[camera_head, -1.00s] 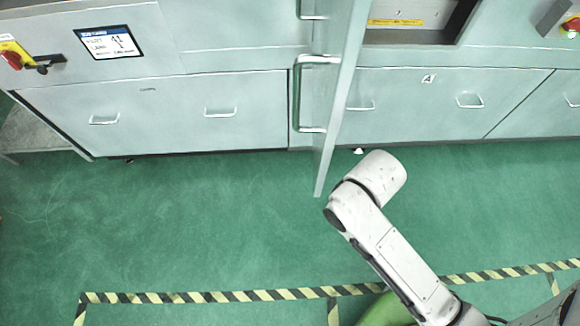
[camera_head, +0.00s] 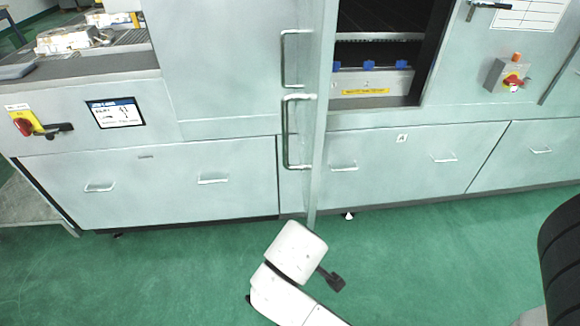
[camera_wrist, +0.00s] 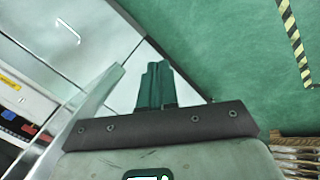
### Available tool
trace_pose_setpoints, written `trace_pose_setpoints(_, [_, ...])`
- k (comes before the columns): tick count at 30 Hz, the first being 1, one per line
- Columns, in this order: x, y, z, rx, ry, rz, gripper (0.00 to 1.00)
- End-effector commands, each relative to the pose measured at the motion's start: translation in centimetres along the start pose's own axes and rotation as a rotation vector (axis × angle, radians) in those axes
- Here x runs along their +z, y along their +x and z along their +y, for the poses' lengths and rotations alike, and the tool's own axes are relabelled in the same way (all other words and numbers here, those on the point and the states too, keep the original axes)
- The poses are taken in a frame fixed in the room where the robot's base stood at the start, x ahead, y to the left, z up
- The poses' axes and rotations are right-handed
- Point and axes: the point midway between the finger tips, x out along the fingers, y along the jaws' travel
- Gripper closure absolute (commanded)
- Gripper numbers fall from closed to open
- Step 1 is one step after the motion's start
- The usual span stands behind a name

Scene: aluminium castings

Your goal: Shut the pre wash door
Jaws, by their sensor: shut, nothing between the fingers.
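The pre wash door (camera_head: 322,110) is a pale grey panel that stands open, sticking out from the machine and seen nearly edge-on. A long bar handle (camera_head: 286,130) is on its left face. The door opening (camera_head: 420,60) to its right shows a dark inside. In the wrist view the door (camera_wrist: 82,112) runs slantwise, left of my gripper (camera_wrist: 157,72). The dark green fingers are together with nothing between them. The fingertips are close to the door's edge; I cannot tell whether they touch. In the head view my arm is in front of the door's lower end.
Blue pieces (camera_head: 368,66) sit inside the opening above a yellow label. Drawers with handles (camera_head: 213,180) line the machine's lower front. Green floor (camera_head: 430,260) is free in front.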

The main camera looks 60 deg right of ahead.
Motion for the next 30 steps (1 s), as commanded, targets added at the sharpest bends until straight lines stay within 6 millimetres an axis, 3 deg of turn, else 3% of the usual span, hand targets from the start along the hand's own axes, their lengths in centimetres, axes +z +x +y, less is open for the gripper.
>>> trace_pose_setpoints(2, [-2.1,0.5,0.7,0.09,-0.022,0.022,1.0])
trace_pose_setpoints(5, [-4.3,-1.2,2.7,0.233,-0.056,0.006,1.0])
trace_pose_setpoints(8, [-6.8,-3.7,4.5,0.408,-0.084,-0.024,1.0])
trace_pose_setpoints(12, [-9.7,-8.8,6.0,0.647,-0.098,-0.092,1.0])
trace_pose_setpoints(16, [-11.8,-14.4,6.0,0.846,-0.082,-0.173,1.0])
trace_pose_setpoints(21, [-13.1,-21.4,4.6,1.041,-0.032,-0.284,1.0])
trace_pose_setpoints(25, [-13.4,-24.8,3.5,1.124,0.003,-0.343,1.0])
trace_pose_setpoints(30, [-13.3,-26.4,3.1,1.16,0.021,-0.374,1.0])
